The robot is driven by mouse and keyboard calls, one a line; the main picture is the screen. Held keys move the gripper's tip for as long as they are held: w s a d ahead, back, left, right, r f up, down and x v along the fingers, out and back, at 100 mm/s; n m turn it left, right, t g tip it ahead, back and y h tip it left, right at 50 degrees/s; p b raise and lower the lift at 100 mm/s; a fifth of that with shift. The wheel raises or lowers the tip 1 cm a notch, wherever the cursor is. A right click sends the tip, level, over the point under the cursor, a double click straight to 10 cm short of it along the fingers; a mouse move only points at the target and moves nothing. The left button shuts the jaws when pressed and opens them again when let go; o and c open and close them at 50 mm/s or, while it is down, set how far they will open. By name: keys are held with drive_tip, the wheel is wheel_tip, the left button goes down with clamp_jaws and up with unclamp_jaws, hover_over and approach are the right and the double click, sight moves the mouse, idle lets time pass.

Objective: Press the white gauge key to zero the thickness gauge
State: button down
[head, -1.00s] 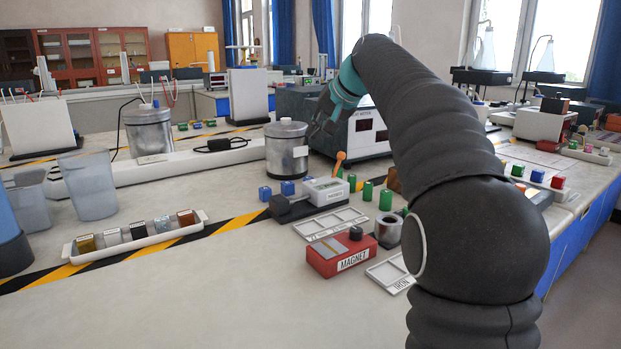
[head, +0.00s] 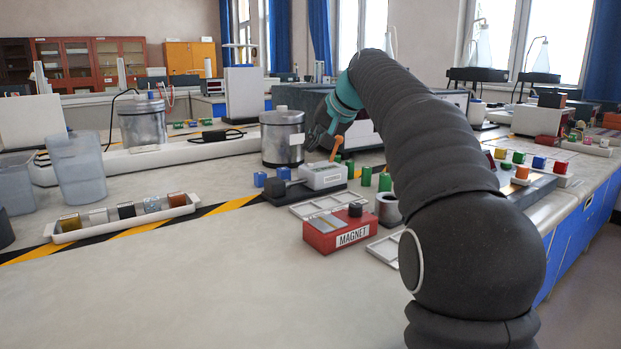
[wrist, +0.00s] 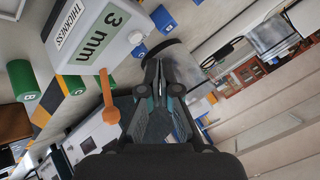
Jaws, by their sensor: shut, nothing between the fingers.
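The thickness gauge (head: 322,176) is a white box on a dark base with an orange lever, in the middle of the head view. In the wrist view the gauge (wrist: 75,40) is large at the upper left, with a THICKNESS label and a green display reading 3 mm. A small pale round spot (wrist: 135,38) on its face may be the white key; I cannot tell for sure. The orange lever (wrist: 108,100) points down there. My gripper (wrist: 155,66) is shut and empty, apart from the gauge. In the head view my gripper (head: 318,134) hangs above and behind it.
A metal can (head: 282,140) stands close behind the gauge, left of my gripper. Green cylinders (head: 366,176) stand right of it. A red MAGNET box (head: 335,232) and pale trays lie in front. The bench at the front left is clear.

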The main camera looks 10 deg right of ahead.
sight(312, 165)
drive_tip(key=shift+f+b, duration=0.3)
drive_tip(key=shift+f, duration=0.45)
drive_tip(key=shift+f, duration=0.1)
idle(0.8)
drive_tip(key=shift+f, duration=0.3)
drive_tip(key=shift+f+b, duration=0.35)
idle(0.6)
drive_tip(key=shift+r, duration=0.1)
drive_tip(key=shift+r+p, duration=0.7)
drive_tip(key=shift+p, duration=0.15)
wheel_tip(312, 165, up, 5)
drive_tip(key=p, duration=0.5)
